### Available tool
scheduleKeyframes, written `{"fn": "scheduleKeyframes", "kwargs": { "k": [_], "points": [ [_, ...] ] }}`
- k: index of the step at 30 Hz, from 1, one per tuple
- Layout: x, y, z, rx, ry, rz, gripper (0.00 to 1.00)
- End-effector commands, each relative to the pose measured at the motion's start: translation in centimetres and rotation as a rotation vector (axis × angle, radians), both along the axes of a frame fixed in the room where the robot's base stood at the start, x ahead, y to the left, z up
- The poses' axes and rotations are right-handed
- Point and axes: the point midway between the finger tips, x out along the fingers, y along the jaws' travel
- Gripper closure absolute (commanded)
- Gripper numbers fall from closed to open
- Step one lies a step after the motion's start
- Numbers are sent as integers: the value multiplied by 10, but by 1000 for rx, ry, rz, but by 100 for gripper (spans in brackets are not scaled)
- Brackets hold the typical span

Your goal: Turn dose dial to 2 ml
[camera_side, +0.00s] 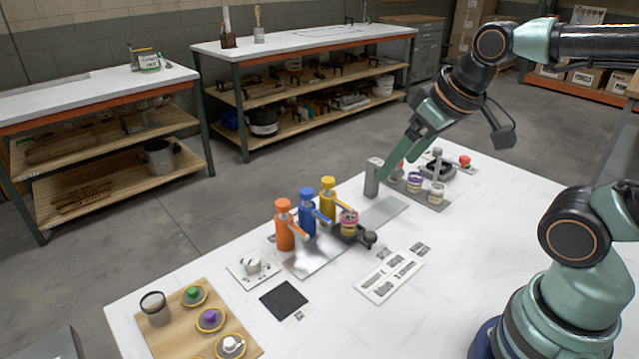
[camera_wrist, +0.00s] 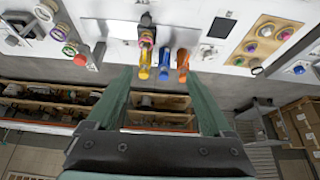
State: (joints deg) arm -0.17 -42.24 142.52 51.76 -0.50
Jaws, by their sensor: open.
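The dose dial (camera_side: 252,265) is a pale knob on a small white plate, on the table left of the orange dispenser (camera_side: 284,226). In the wrist view a small white plate (camera_wrist: 207,52) sits right of the orange dispenser; its knob is too small to read. The dial's setting is not legible in either view. My gripper (camera_side: 384,176) is at the far right part of the table, near the grey post, well away from the dial. In the wrist view my gripper (camera_wrist: 158,76) has its two fingers spread, with nothing held between them.
Blue (camera_side: 307,212) and yellow (camera_side: 328,198) dispensers stand beside the orange one, with a cup (camera_side: 348,223) in front. A grey post (camera_side: 372,178) and a tray of cups (camera_side: 414,187) lie near my gripper. A wooden board (camera_side: 172,324) is front left.

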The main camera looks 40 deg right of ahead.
Motion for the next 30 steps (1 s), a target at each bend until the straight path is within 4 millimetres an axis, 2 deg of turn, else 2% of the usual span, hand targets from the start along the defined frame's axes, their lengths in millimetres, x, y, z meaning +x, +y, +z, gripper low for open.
{"fn": "scheduleKeyframes", "kwargs": {
  "k": [5,12,17,23,30],
  "points": [
    [10,5,4,38,23,-58,28],
    [58,31,14,145,129,-244,28],
    [94,54,10,204,201,-392,28],
    [137,88,-10,253,287,-584,28],
    [178,135,-55,279,376,-826,28]
  ]
}}
